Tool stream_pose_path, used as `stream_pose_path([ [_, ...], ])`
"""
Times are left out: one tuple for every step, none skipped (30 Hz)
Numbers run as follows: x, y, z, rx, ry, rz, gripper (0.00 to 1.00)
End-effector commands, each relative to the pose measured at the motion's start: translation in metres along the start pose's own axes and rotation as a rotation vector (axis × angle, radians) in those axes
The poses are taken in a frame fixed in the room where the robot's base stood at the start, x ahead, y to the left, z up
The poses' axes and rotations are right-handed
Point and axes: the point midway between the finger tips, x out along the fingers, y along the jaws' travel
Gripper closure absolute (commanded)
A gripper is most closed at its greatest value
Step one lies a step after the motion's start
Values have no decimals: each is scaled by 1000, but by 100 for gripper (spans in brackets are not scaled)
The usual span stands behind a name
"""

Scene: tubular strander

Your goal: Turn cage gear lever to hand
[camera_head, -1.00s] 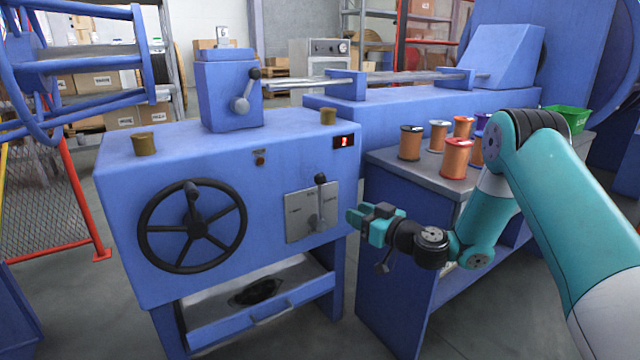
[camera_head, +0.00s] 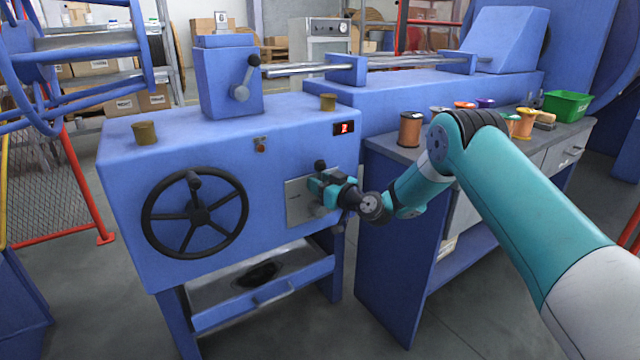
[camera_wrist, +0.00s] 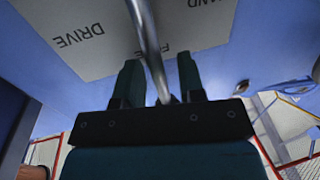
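The cage gear lever's black knob (camera_head: 320,165) shows just above my gripper (camera_head: 317,184) in the head view; my gripper hides most of its rod. The lever points upward in front of a grey plate (camera_head: 298,205) on the blue machine cabinet. In the wrist view the plate (camera_wrist: 112,48) reads DRIVE at left and part of HAND at right, with a partly hidden word between. The metal lever rod (camera_wrist: 148,42) runs between the two teal fingers of my gripper (camera_wrist: 158,80). The fingers stand apart, with a gap visible beside the rod.
A black handwheel (camera_head: 195,214) is left of the plate. Another lever (camera_head: 247,78) is on the upper blue box. A bench (camera_head: 385,150) with spools and a green bin (camera_head: 567,105) stands at right. An open tray (camera_head: 265,295) is below the cabinet.

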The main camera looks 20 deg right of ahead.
Motion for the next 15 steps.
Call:
stream_pose_path([
  [0,0,0,0,0,0,64],
  [0,0,0,0,0,0,64],
  [0,0,0,0,0,0,64],
  [0,0,0,0,0,0,68],
  [0,0,0,0,0,0,75],
  [0,0,0,0,0,0,85],
  [0,0,0,0,0,0,91],
  [0,0,0,0,0,0,98],
  [0,0,0,0,0,0,100],
  [0,0,0,0,0,0,100],
  [0,0,0,0,0,0,100],
  [0,0,0,0,0,0,100],
  [0,0,0,0,0,0,100],
  [0,0,0,-1,0,0,100],
  [0,0,0,-2,-1,0,100],
])
